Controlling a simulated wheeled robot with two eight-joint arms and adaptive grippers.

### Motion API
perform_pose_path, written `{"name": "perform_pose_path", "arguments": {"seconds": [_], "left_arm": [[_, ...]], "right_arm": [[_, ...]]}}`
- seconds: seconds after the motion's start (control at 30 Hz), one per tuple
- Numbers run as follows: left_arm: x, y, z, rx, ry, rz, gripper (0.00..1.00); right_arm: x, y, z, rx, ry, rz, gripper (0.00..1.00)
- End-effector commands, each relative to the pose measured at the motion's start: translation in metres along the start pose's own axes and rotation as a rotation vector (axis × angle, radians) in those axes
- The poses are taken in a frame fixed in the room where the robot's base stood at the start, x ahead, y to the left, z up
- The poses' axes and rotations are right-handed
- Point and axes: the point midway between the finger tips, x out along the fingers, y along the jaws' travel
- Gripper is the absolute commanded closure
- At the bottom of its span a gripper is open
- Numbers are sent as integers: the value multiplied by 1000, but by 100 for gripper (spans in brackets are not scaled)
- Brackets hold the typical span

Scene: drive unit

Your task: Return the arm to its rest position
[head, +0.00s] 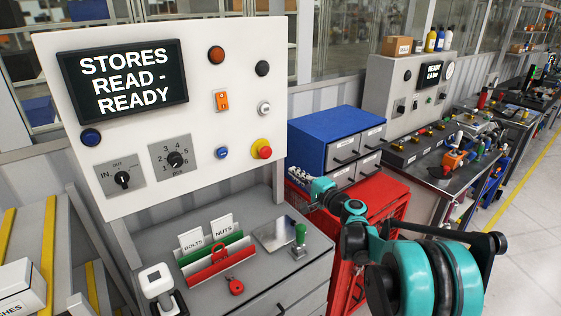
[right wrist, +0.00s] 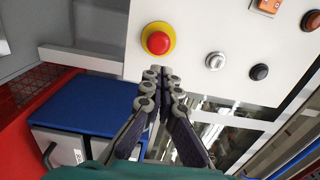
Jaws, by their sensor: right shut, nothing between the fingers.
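My right arm (head: 425,275), teal and black, reaches in from the lower right of the head view. Its right gripper (head: 294,174) is in front of the blue drawer cabinet and right of the white control panel (head: 215,190). In the right wrist view the fingers of the right gripper (right wrist: 161,72) are together and empty. Their tips appear just below the red stop button with yellow collar (right wrist: 158,40); whether they touch the panel I cannot tell. My left gripper is not in view.
The panel has a screen (head: 122,80) reading "STORES READ - READY", knobs and a stop button (head: 261,149). Below are a grey bench (head: 200,290) with card holders and a green-handled stamp (head: 299,238). The blue cabinet (head: 322,128) stands above a red crate (head: 385,205). Floor is clear at right.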

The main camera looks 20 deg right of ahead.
Motion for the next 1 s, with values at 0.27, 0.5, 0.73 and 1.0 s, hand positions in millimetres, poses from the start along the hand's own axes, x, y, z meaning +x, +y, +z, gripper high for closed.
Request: {"name": "perform_pose_path", "arguments": {"seconds": [0.27,0.5,0.73,1.0], "left_arm": [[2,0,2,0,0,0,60],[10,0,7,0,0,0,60],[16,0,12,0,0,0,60],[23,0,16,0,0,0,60]], "right_arm": [[-13,0,39,-91,-49,77,100],[-81,24,149,-423,-209,346,100],[-186,77,215,-777,-352,617,100],[-301,139,229,-1141,-451,878,100]]}}
